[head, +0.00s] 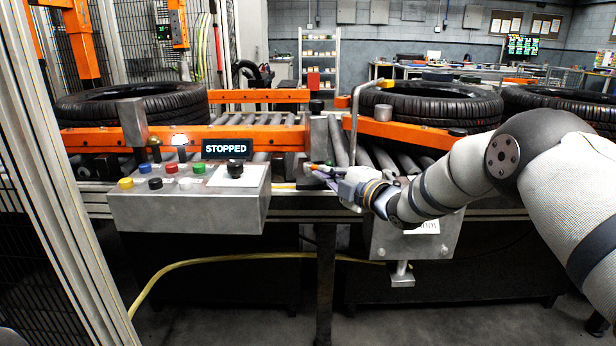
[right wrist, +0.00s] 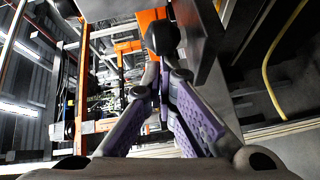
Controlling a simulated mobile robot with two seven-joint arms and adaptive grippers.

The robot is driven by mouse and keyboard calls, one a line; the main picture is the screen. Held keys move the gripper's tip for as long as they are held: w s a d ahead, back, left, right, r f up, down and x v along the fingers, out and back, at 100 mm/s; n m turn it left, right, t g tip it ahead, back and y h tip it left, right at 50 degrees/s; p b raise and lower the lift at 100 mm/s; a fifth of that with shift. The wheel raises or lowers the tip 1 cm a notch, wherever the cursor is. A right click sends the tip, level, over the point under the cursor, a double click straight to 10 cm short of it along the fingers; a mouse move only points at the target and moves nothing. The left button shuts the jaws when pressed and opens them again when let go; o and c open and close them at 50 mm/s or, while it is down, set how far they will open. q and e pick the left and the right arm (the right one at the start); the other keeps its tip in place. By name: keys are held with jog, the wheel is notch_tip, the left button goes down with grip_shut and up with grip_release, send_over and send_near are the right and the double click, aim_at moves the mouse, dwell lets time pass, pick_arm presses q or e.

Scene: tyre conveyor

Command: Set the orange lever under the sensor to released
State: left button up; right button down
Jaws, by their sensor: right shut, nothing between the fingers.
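A bent grey pole (head: 354,120) rises over the rollers and ends in a small yellow-tipped head (head: 385,84), which may be the sensor. A small orange cap (head: 343,102) stands beside it; I cannot tell whether it belongs to the lever. No orange lever shows clearly, and its setting cannot be read. My right gripper (head: 320,173) is shut and empty at the conveyor's front edge, below the pole and right of the control box. In the right wrist view its fingers (right wrist: 165,78) come together just short of a dark rounded knob (right wrist: 162,37). My left gripper is out of view.
A grey control box (head: 190,208) with coloured buttons and a "STOPPED" display (head: 226,149) stands left of the gripper. Tyres lie on the conveyor at the left (head: 135,104) and right (head: 432,103). Orange rails (head: 255,138) edge the rollers. A grey box hangs below my right forearm.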

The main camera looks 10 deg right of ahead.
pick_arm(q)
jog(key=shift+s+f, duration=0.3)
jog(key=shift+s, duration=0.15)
pick_arm(e)
jog(key=shift+w+d, duration=0.25)
jog(key=shift+d, duration=0.35)
jog(key=shift+w+d, duration=0.2)
jog(key=shift+d, duration=0.35)
jog(key=shift+d+r, duration=0.15)
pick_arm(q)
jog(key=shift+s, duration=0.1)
